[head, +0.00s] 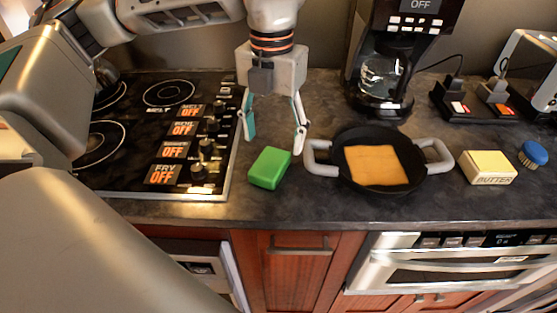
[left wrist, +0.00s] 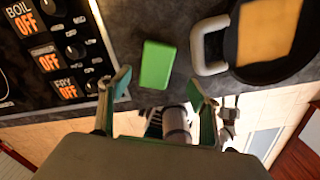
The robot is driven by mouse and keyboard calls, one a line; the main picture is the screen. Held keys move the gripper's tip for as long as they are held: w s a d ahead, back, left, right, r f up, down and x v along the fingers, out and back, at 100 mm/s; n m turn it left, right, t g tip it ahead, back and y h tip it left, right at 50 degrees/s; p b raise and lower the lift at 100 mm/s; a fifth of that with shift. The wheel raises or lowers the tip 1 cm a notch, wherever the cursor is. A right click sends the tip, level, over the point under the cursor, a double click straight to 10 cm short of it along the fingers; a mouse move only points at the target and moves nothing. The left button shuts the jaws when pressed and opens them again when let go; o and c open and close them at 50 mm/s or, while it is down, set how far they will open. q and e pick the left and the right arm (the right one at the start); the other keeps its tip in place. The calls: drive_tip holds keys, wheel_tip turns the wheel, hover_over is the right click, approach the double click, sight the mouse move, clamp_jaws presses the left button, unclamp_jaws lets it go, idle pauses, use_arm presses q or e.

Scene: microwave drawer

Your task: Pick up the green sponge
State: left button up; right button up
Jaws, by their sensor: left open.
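The green sponge (head: 269,168) is a small bright block lying on the dark counter, between the stove panel and the pan. It also shows in the left wrist view (left wrist: 157,65), beyond my fingertips and roughly between them. My left gripper (head: 273,145) is open and points down, above and behind the sponge in the head view. Nothing is between its fingers, and they look apart from the sponge. In the left wrist view the open left gripper (left wrist: 160,83) has one finger on each side. My right gripper cannot be made out in the head view.
A black pan (head: 340,180) with grey handles and an orange-yellow slice (head: 375,165) stands close to the right of the sponge. The stove (head: 150,130) with knobs is to the left. A coffee maker (head: 385,85), butter (head: 487,167) and a blue brush (head: 533,153) are further right.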

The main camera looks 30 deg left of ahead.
sight(270, 162)
use_arm(q)
wheel_tip(270, 162, down, 2)
drive_tip(key=shift+s+a+f, duration=0.1)
drive_tip(key=shift+s+f, duration=0.05)
drive_tip(key=shift+f, duration=0.1)
drive_tip(key=f, duration=0.4)
drive_tip(key=shift+s+a+f, duration=0.15)
drive_tip(key=shift+a, duration=0.1)
drive_tip(key=shift+f+b, duration=0.3)
drive_tip(key=shift+f, duration=0.1)
drive_tip(key=c, duration=1)
drive_tip(key=shift+r, duration=0.15)
wheel_tip(270, 162, up, 20)
drive_tip(key=shift+f+p, duration=0.15)
drive_tip(key=shift+p, duration=1.1)
drive_tip(key=shift+c, duration=1.1)
